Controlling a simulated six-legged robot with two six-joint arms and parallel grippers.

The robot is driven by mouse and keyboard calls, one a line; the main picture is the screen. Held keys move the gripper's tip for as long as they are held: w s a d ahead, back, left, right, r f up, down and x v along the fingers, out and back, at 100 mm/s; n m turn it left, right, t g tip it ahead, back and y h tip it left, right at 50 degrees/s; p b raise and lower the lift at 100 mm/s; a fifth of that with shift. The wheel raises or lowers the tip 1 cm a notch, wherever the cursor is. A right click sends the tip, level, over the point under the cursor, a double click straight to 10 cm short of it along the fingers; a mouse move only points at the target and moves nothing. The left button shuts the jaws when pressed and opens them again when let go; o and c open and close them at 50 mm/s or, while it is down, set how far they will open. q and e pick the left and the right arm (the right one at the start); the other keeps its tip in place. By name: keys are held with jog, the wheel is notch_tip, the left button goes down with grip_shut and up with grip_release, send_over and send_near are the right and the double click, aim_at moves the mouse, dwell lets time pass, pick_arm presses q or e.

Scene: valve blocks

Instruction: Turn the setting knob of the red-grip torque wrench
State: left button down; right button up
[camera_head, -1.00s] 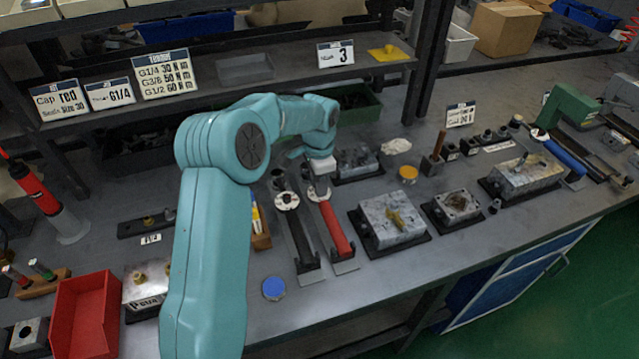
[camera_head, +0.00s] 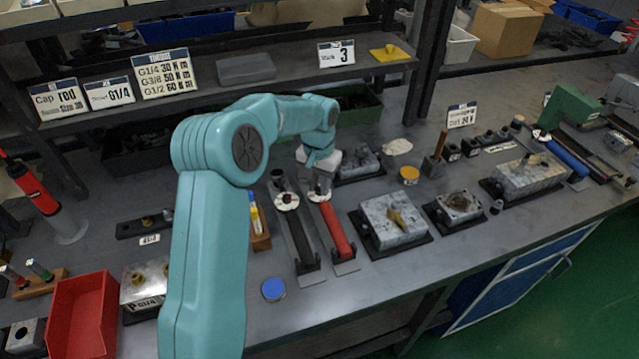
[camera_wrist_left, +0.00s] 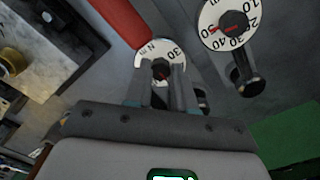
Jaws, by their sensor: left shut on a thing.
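The red-grip torque wrench (camera_head: 335,229) lies on the bench, with its white dial (camera_head: 319,196) at the far end. The dial shows closer in the left wrist view (camera_wrist_left: 147,54), marked "N m" and "30", with the red grip (camera_wrist_left: 121,17) running off to the upper left. My left gripper (camera_head: 320,188) is above that end, pointing down. In the left wrist view its fingers (camera_wrist_left: 162,75) are shut on the dark setting knob (camera_wrist_left: 161,68) at the dial's centre. The fingers hide part of the dial. My right gripper is in neither view.
A black-grip torque wrench (camera_head: 299,239) lies close beside on the left; its dial (camera_wrist_left: 228,24) also shows in the left wrist view. A valve block (camera_head: 394,221) stands to the right. A blue cap (camera_head: 273,289) and a red bin (camera_head: 83,314) are nearer the front.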

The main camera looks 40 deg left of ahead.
aim_at(319, 188)
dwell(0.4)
pick_arm(q)
jog(key=c, duration=0.9)
grip_release()
jog(key=shift+c, duration=0.2)
jog(key=shift+r, duration=0.1)
notch_tip(319, 188, up, 16)
jog(key=p, duration=0.1)
jog(key=shift+a, duration=0.1)
